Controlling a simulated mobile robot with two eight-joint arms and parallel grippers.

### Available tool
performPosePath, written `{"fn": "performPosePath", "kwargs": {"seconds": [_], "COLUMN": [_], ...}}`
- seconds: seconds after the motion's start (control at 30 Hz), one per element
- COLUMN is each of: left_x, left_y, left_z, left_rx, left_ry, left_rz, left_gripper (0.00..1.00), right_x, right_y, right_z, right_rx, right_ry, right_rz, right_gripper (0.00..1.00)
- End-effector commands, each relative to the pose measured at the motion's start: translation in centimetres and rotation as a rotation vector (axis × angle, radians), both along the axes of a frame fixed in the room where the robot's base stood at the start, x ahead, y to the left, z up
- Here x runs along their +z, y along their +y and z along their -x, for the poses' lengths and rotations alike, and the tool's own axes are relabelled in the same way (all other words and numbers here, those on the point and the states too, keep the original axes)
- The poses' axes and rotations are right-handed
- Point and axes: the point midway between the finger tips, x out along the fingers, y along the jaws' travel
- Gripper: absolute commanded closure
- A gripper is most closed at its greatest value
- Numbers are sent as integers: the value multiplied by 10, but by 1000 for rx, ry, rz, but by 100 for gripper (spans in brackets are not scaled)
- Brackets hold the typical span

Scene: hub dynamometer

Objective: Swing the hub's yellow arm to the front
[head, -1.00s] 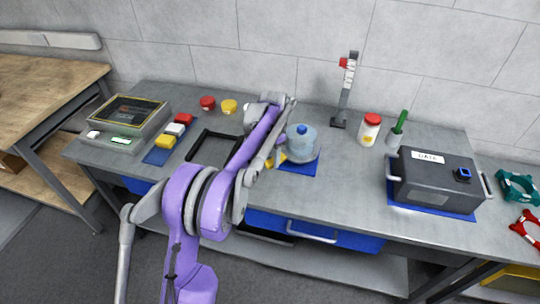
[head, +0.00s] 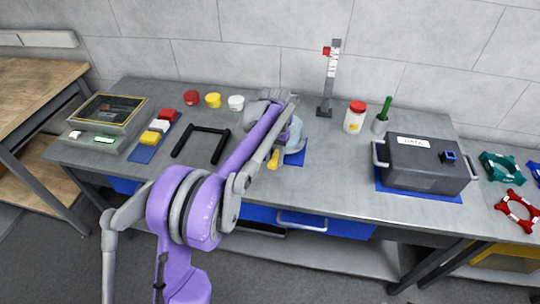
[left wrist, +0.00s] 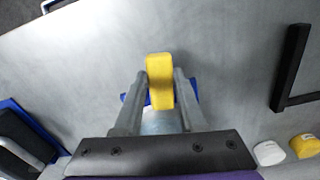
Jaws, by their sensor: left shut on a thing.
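The hub (head: 296,143) is a blue-grey round body on a blue mat on the bench, partly hidden behind my left arm in the head view. Its yellow arm (head: 273,160) sticks out at the hub's front left and points mostly toward the bench's front edge. In the left wrist view the yellow arm (left wrist: 160,82) stands between the two grey fingers of my left gripper (left wrist: 161,88), which is shut on it. In the head view the fingers are mostly hidden by my forearm. My right gripper is in neither view.
A black frame (head: 222,148) lies left of the hub. A grey post (head: 328,92) stands behind it, with a red-lidded jar (head: 354,117) and a dark box (head: 428,163) to the right. A blue drawer (head: 340,227) with a handle is below. The bench in front is clear.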

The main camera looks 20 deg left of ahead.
Motion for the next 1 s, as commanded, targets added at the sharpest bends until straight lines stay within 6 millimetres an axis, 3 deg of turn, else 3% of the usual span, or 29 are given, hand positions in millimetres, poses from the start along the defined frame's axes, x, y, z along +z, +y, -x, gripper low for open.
{"fn": "performPosePath", "kwargs": {"seconds": [0.4,1.0], "left_x": [0,1], "left_y": [-15,-17], "left_z": [-2,-3], "left_rx": [112,133], "left_ry": [0,-1], "left_rz": [0,0], "left_gripper": [100,100], "right_x": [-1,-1], "right_y": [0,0], "right_z": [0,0], "right_rx": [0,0], "right_ry": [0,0], "right_rz": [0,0], "right_gripper": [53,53]}}
